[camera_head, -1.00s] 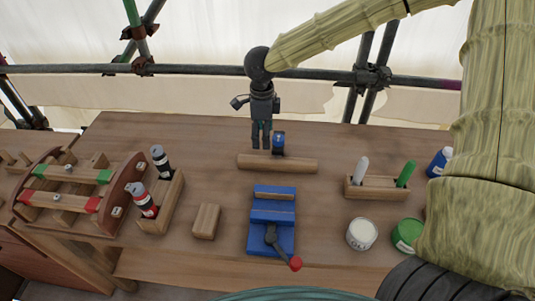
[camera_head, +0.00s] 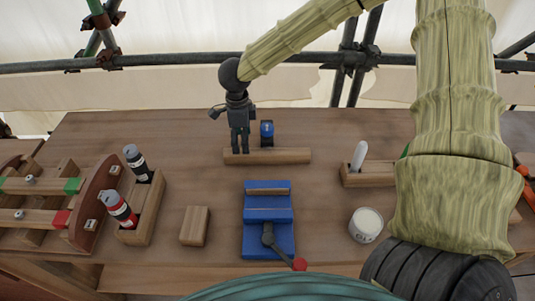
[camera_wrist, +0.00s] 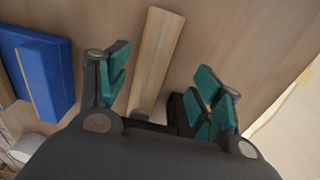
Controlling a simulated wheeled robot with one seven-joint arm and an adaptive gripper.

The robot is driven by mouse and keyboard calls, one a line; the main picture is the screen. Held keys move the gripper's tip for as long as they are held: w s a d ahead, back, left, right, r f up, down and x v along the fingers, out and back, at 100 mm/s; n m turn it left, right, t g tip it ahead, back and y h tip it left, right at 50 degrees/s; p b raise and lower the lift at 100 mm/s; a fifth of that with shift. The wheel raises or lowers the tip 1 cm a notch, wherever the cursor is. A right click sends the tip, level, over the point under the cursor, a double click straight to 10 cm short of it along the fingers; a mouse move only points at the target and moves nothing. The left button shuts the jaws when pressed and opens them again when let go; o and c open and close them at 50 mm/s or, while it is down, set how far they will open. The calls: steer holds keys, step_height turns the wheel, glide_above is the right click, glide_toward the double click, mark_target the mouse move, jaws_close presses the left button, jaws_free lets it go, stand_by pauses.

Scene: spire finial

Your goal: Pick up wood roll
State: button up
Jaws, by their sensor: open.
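The wood roll (camera_head: 280,156) is a light brown cylinder lying across the workbench, behind the blue vise. In the wrist view the wood roll (camera_wrist: 158,52) runs up between the finger pads, and its lower end is partly hidden by my gripper. My gripper (camera_head: 238,149) is dark and points down at the left part of the roll. In the wrist view my gripper (camera_wrist: 160,88) has its teal-padded fingers apart, one on each side of the roll. I cannot tell whether the fingers touch it.
The blue vise (camera_head: 268,222) with a red-tipped handle stands in front of the roll. A small blue object (camera_head: 267,132) stands close behind it. A wood block (camera_head: 195,226), a bottle holder (camera_head: 142,212), a white can (camera_head: 366,224) and a marker holder (camera_head: 366,177) stand around.

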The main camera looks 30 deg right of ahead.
mark_target(241, 150)
steer(key=shift+f, duration=0.5)
steer(key=f, duration=0.2)
steer(key=f+p, duration=0.1)
steer(key=shift+s+a+f, duration=0.25)
steer(key=shift+s+a, duration=0.05)
steer(key=shift+a, duration=0.05)
steer(key=shift+f, duration=0.8)
steer(key=c, duration=1.3)
steer(key=shift+o, duration=0.2)
steer(key=shift+r, duration=0.1)
